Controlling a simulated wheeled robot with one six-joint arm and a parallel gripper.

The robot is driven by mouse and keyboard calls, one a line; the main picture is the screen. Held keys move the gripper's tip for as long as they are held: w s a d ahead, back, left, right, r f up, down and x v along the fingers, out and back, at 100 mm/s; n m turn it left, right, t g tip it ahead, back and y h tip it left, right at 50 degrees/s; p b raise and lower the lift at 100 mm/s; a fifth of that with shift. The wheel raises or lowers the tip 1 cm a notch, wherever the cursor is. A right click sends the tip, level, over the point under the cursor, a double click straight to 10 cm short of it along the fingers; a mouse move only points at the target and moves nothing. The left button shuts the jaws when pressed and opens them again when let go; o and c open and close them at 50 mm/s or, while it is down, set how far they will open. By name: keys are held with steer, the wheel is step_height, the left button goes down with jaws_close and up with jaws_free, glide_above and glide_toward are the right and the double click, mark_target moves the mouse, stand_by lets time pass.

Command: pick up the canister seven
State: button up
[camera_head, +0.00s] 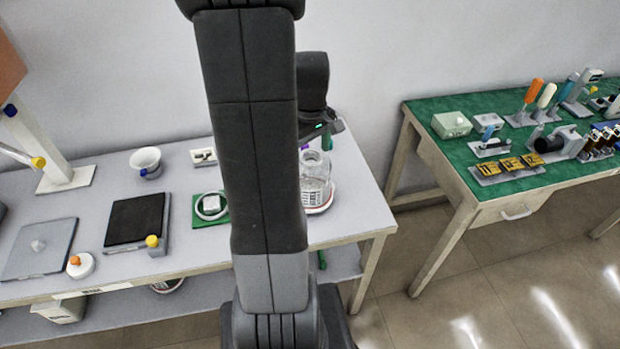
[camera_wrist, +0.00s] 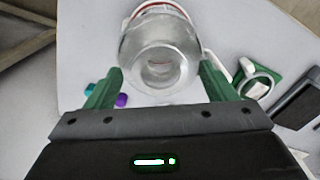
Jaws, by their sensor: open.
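A clear glass canister (camera_head: 315,168) stands at the right end of the grey table, on or against a round white piece with a red rim (camera_head: 321,204). Its marking is too small to read, so I cannot confirm it is seven. In the wrist view the canister (camera_wrist: 160,52) lies ahead of and between the green fingertips. My gripper (camera_wrist: 161,72) is open, with a finger to each side of the canister and no clear contact. My arm hides part of the table beside the canister in the head view.
Small purple and teal caps (camera_wrist: 121,100) lie near the left finger. A green mat with a white ring (camera_head: 211,206), a black plate (camera_head: 135,219) and a white bowl (camera_head: 146,159) are left of my arm. A green-topped table (camera_head: 455,155) with tools stands right, across a floor gap.

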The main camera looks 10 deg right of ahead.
steer(key=shift+f, duration=0.4)
steer(key=shift+c, duration=0.5)
steer(key=c, duration=1.4)
